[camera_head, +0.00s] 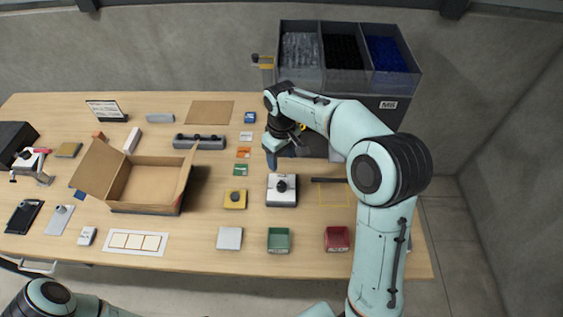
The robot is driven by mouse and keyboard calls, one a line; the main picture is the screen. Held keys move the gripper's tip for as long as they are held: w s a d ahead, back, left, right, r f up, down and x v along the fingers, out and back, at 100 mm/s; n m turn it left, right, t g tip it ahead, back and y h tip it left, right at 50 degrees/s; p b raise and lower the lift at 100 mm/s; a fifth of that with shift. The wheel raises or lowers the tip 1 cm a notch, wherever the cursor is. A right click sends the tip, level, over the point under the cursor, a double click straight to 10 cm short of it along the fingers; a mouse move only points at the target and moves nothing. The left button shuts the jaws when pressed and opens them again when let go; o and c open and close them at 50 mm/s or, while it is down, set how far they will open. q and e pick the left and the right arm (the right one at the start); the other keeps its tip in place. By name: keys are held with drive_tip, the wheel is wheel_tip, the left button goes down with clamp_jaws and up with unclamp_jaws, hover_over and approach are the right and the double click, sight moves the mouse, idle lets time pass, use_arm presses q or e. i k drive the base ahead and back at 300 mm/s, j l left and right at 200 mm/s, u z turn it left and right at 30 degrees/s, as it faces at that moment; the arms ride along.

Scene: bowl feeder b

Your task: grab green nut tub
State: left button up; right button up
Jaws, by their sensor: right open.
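The green tub (279,240) sits upright on the table near its front edge, right of centre. It looks empty, but it is too small to be sure. My right gripper (284,155) is open over the back middle of the table, well behind the tub and apart from it. The gripper is partly hidden by its own wrist. Only a link of my left arm shows at the bottom left; the left gripper is out of view.
A red tub (337,239) stands right of the green one, and a white tray (230,238) stands left. A white device with a black knob (282,191) lies behind it. An open cardboard box (147,188) stands left. Bins (397,82) stand at the back.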

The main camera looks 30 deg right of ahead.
sight(278, 238)
drive_tip(key=k+j, duration=0.8)
drive_tip(key=k, duration=0.05)
